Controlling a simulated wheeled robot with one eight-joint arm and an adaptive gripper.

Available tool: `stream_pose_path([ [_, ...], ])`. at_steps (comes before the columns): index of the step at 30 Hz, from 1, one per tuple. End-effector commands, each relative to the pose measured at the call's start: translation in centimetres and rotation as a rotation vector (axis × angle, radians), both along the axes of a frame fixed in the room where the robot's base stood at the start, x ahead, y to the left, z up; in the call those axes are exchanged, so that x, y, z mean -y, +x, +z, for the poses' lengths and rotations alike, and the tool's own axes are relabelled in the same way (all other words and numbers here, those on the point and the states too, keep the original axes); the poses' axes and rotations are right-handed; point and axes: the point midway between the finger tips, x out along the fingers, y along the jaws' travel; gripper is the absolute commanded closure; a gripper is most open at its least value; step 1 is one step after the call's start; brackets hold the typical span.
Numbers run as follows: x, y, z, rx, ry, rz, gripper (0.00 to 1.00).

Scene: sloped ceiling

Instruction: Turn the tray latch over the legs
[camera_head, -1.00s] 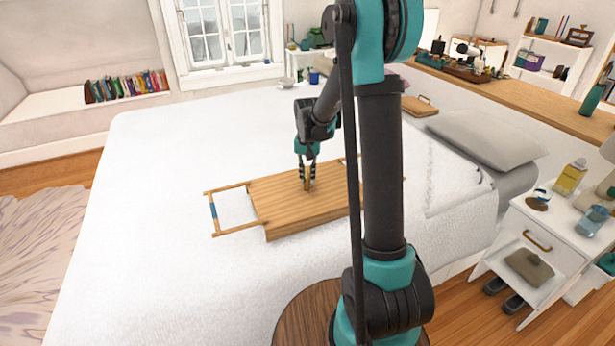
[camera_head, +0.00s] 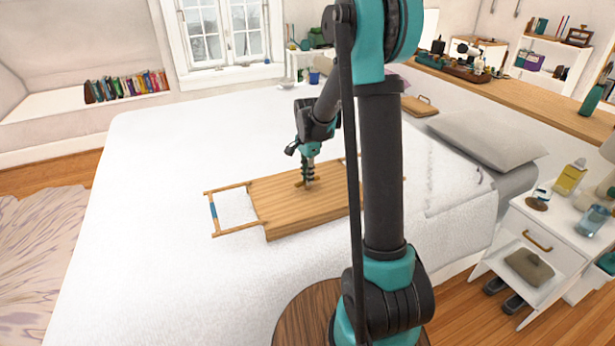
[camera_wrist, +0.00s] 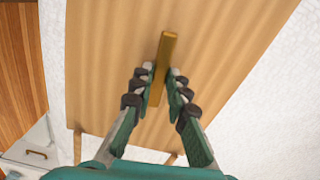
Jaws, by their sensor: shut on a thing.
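The wooden tray (camera_head: 283,212) lies upside or underside unclear on the white bed, with a leg frame (camera_head: 229,211) with a blue band sticking out at its left. The latch is a narrow wooden bar (camera_wrist: 162,65) on the tray's face in the wrist view. My gripper (camera_head: 308,184) points down at the middle of the tray. In the wrist view my gripper (camera_wrist: 160,83) has its two fingers on either side of the bar and is shut on it. The tray's right end is partly hidden behind my arm.
The white bed (camera_head: 150,190) gives free room around the tray. A grey pillow (camera_head: 487,140) lies at the right. A white nightstand (camera_head: 545,225) with bottles stands at the right front. A small wooden board (camera_head: 419,106) lies at the bed's head.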

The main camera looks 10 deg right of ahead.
Motion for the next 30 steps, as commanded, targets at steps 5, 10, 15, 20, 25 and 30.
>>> stream_pose_path([
  [5,-0.02,0.04,0.02,0.001,0.0,-0.087,1.0],
  [10,-0.02,0.04,0.02,0.001,0.0,-0.135,1.0],
  [15,-0.02,0.04,0.02,0.001,0.0,-0.155,1.0],
  [20,-0.02,0.04,0.02,0.001,0.0,-0.159,1.0],
  [25,-0.02,0.04,0.02,0.001,0.0,-0.159,1.0],
  [30,-0.01,0.03,0.02,0.001,0.0,-0.158,0.7],
])
